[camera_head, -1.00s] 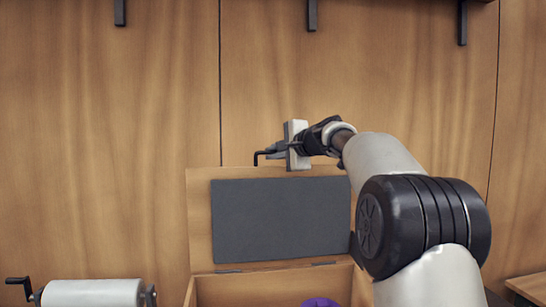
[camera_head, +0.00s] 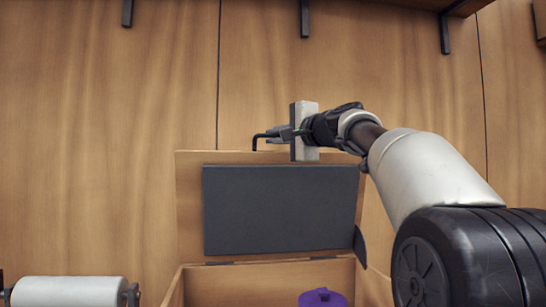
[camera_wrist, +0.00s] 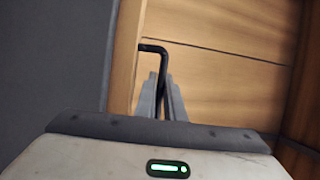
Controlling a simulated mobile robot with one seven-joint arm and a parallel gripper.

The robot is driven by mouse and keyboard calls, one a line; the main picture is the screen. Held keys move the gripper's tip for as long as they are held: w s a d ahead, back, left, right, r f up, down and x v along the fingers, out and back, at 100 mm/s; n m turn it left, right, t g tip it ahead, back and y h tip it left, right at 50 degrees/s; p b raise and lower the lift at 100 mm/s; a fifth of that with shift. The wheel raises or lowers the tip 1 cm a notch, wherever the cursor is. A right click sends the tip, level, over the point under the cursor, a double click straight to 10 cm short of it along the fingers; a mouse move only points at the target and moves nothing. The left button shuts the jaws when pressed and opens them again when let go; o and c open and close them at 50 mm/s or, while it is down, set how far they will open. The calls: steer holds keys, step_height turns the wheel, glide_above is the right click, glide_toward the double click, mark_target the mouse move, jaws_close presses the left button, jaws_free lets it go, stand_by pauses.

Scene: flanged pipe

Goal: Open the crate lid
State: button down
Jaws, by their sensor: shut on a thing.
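The wooden crate (camera_head: 176,292) stands low in the head view. Its lid (camera_head: 188,210) stands upright at the back, with a dark grey panel (camera_head: 282,210) on its inner face. A black bent handle (camera_head: 256,142) sticks out at the lid's top edge. My gripper (camera_head: 284,133) is at that top edge and shut on the handle. In the wrist view, the fingers (camera_wrist: 163,98) close around the black handle (camera_wrist: 152,48) beside the lid's edge (camera_wrist: 125,55). The exact finger contact is partly hidden.
A purple object (camera_head: 322,298) lies inside the open crate. A white roller (camera_head: 70,291) is at the lower left. A wooden wall (camera_head: 90,130) rises behind the crate, and a shelf with dark brackets (camera_head: 445,33) is above.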

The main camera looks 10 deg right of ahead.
steer(key=shift+s+f, duration=0.1)
steer(key=shift+s, duration=0.25)
steer(key=c, duration=1.8)
jaws_free()
steer(key=shift+c, duration=0.2)
steer(key=shift+s+b, duration=0.1)
steer(key=shift+b, duration=0.2)
steer(key=b+v, duration=0.4)
steer(key=v, duration=1.3)
steer(key=shift+d+f+b, duration=0.15)
steer(key=shift+f+b, duration=0.1)
steer(key=shift+b, duration=0.15)
steer(key=shift+s, duration=0.1)
